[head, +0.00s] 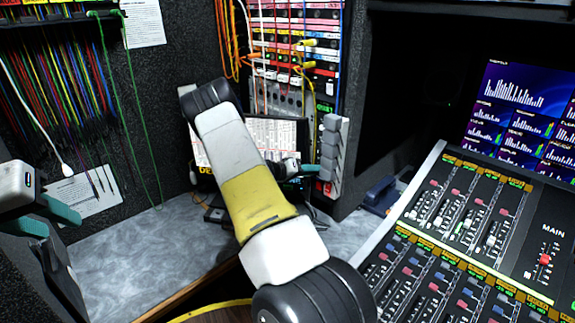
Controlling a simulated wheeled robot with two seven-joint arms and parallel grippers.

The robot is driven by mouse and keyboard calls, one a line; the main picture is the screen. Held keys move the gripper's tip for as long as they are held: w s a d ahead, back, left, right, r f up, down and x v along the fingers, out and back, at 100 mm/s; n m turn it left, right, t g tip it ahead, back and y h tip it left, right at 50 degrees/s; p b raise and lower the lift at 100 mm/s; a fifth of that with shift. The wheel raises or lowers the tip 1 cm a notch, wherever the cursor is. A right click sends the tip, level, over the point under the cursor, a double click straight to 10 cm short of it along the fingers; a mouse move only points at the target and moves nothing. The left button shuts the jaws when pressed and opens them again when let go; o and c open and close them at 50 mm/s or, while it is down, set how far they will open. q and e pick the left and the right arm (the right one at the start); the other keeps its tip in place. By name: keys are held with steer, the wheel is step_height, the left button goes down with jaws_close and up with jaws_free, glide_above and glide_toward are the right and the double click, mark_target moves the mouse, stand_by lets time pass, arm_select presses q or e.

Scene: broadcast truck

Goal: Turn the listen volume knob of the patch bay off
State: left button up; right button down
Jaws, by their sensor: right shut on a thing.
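The patch bay (298,50) stands at the back centre, with rows of pink and white strips and several cables plugged in. My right gripper (312,170) shows partly behind my yellow and white arm. Its teal fingertips are shut at the left side of a grey stepped unit (333,150) below the patch bay. What they hold, taken as the listen volume knob, is hidden by the fingers, and its setting cannot be read. My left gripper (45,217) is at the left edge, its teal fingers apart and empty, far from the patch bay.
A mixing console (470,235) with faders fills the right, below a lit screen (525,110). A grey worktop (130,255) is mostly clear at left. Coloured cables (50,110) hang on the left wall. A dark blue device (380,195) sits right of the grey unit.

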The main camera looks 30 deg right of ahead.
steer(key=shift+s+f+n+t+h, duration=0.2)
steer(key=shift+n+t+h, duration=1)
steer(key=shift+n, duration=4.4)
steer(key=shift+s+f+n+t+h, duration=0.1)
steer(key=shift+f+n+t+h, duration=1)
steer(key=shift+n, duration=4.5)
steer(key=shift+s+r+n+t+h, duration=0.15)
steer(key=shift+r+n+t+h, duration=0.4)
steer(key=shift+n+t, duration=3.25)
steer(key=n+g, duration=0.3)
steer(key=n, duration=0.1)
steer(key=shift+d, duration=0.1)
steer(key=c, duration=1.2)
jaws_free()
